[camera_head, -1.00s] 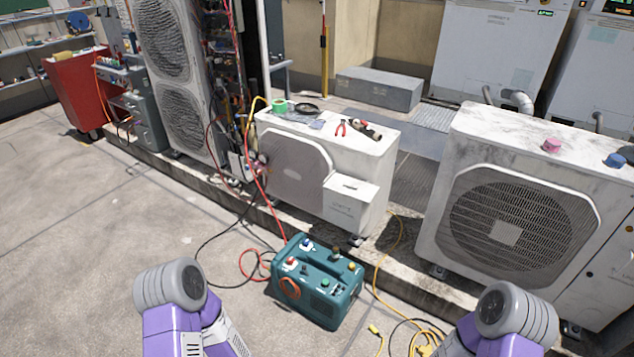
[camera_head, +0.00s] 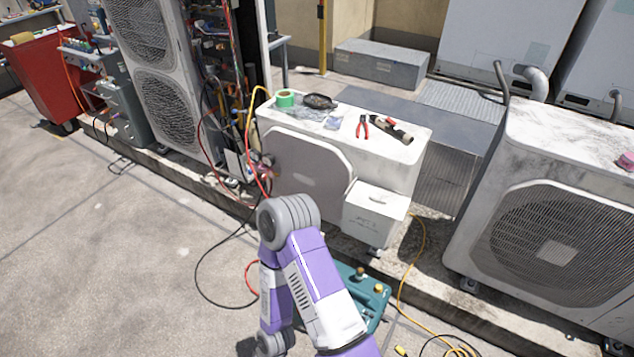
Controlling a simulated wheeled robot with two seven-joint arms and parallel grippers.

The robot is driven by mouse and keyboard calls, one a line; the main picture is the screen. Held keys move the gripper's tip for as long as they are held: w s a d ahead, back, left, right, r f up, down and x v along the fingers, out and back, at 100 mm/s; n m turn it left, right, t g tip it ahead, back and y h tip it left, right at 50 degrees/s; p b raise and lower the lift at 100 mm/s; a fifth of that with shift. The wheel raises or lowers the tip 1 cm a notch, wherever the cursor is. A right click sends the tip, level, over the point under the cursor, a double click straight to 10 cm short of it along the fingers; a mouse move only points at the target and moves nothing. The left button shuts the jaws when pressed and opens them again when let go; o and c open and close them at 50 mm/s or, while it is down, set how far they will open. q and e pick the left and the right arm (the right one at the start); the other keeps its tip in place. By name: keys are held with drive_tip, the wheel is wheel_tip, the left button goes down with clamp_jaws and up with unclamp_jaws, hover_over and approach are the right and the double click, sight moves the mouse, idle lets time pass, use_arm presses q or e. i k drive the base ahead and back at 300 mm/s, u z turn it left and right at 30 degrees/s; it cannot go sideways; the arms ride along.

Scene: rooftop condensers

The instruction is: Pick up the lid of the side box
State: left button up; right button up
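The side box (camera_head: 372,221) is a small white box on the lower right front of the middle white condenser (camera_head: 310,165). Its lid (camera_head: 380,199) lies flat on top, with a small dark slot or handle mark on it. The lid appears closed. One of my purple arms, with a grey rounded joint, reaches up from the bottom middle, left of the side box and apart from it in the picture. Neither of my grippers shows.
Green tape (camera_head: 285,98), red pliers (camera_head: 363,127) and other tools lie on the condenser. Another condenser (camera_head: 560,215) stands at right. A yellow cable (camera_head: 402,290) crosses the floor. Floor at left is mostly clear.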

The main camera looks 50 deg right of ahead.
sight(391, 205)
drive_tip(key=z, duration=0.3)
drive_tip(key=i, duration=1.35)
drive_tip(key=z, duration=1.45)
drive_tip(key=i, duration=0.4)
drive_tip(key=z, duration=0.4)
